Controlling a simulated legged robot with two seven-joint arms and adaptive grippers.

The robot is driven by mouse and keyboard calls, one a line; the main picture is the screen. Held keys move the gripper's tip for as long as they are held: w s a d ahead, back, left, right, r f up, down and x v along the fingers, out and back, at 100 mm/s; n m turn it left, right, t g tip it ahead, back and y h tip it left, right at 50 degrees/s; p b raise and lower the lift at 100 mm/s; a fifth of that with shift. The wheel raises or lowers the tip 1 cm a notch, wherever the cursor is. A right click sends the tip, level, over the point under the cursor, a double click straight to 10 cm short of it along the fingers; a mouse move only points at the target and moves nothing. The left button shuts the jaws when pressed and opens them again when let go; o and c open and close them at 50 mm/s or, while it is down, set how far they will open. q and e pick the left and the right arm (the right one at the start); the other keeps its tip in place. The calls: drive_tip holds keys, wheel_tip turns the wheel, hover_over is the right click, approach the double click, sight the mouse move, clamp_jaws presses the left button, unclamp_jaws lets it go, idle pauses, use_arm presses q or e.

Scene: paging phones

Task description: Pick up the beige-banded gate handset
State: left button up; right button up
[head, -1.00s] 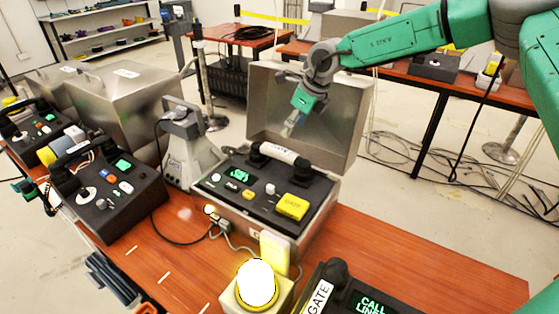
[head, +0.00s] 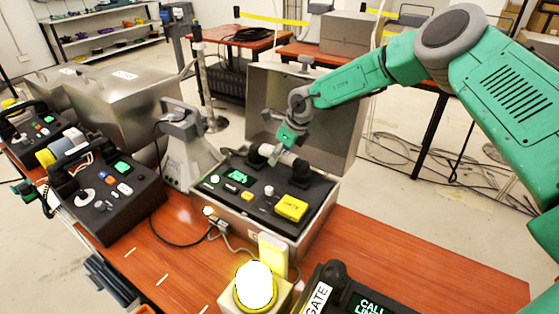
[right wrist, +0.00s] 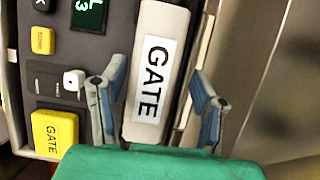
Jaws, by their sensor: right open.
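The gate handset (head: 289,159) has a beige middle and dark ends, and lies across the dark panel inside an open metal case (head: 264,229). In the right wrist view the handset (right wrist: 152,75) shows a white GATE label. My right gripper (head: 280,150) is over the handset's middle and hides part of it. In the right wrist view my right gripper (right wrist: 158,85) is open, with one finger on each side of the handset and visible gaps. My left gripper is not in view.
The raised case lid (head: 325,115) stands close behind the handset. A yellow GATE box (head: 291,208) sits on the panel. A lit lamp (head: 254,286) and another GATE phone (head: 345,295) stand in front. Another dark phone unit (head: 108,195) stands to the left.

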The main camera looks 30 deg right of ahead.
drive_tip(key=shift+a+r, duration=0.15)
drive_tip(key=shift+a, duration=0.35)
drive_tip(key=shift+d+f+b, duration=0.3)
drive_tip(key=shift+d, duration=0.05)
drive_tip(key=shift+a, duration=0.15)
clamp_jaws()
drive_tip(key=shift+a+r, duration=0.1)
